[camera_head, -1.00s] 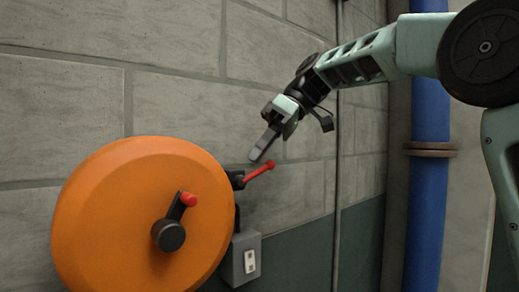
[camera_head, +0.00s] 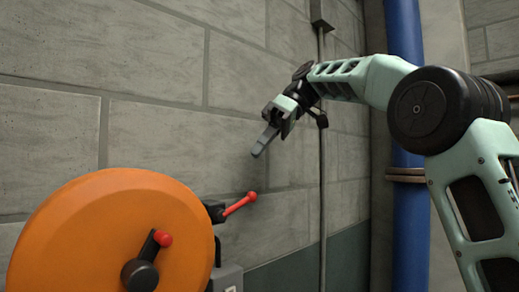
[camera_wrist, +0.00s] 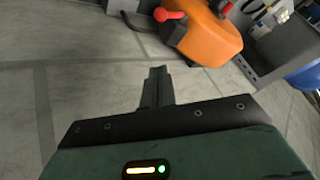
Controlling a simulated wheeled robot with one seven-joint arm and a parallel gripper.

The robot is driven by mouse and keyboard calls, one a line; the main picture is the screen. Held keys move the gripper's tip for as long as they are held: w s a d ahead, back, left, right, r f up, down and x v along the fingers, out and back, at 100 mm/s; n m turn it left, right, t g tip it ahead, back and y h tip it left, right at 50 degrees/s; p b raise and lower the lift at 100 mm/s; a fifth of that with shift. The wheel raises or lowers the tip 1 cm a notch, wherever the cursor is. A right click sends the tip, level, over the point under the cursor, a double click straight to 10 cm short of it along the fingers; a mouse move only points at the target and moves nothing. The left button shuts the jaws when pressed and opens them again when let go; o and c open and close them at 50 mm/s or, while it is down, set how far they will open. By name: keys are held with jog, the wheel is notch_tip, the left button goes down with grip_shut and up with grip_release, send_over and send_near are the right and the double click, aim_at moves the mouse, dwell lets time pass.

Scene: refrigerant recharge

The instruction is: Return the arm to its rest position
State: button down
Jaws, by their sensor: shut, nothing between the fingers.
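My gripper (camera_head: 260,149) is at the end of my raised arm in the head view, in front of the block wall. Its fingers point down and to the left. It is shut and empty, above and apart from the red lever (camera_head: 240,203). The wrist view also shows the shut fingers (camera_wrist: 157,72). The orange reel (camera_head: 95,240) with its black crank and red knob (camera_head: 163,239) is at the lower left of the head view. In the wrist view the orange reel (camera_wrist: 212,38) is at the top, away from the fingers.
A grey box (camera_head: 227,278) is on the wall below the red lever. A thin conduit (camera_head: 322,150) runs up the wall behind my arm. A blue pipe (camera_head: 411,215) stands behind my arm at right. The wall area left of my gripper is clear.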

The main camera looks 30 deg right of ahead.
dwell(0.5)
notch_tip(320, 180, down, 22)
jog(key=d+m+t+h, duration=0.15)
jog(key=m+h, duration=0.25)
jog(key=m, duration=0.4)
jog(key=s+d+f+m+h, duration=0.1)
jog(key=s+d+f+h, duration=0.1)
jog(key=s+f, duration=0.75)
jog(key=s+d+f+m+h, duration=0.2)
jog(key=s+f, duration=0.6)
jog(key=f, duration=0.2)
jog(key=s+a+f+n+g+b, duration=0.1)
jog(key=s+a+f+n+b, duration=0.2)
jog(key=s+a, duration=0.3)
jog(key=s+a+f+n+g+b, duration=0.1)
jog(key=s+a+f+n+b, duration=0.2)
jog(key=a, duration=0.9)
jog(key=s+n+b, duration=0.2)
jog(key=s+b, duration=0.1)
jog(key=s, duration=0.1)
jog(key=shift+f+y, duration=0.2)
jog(key=shift+y, duration=0.2)
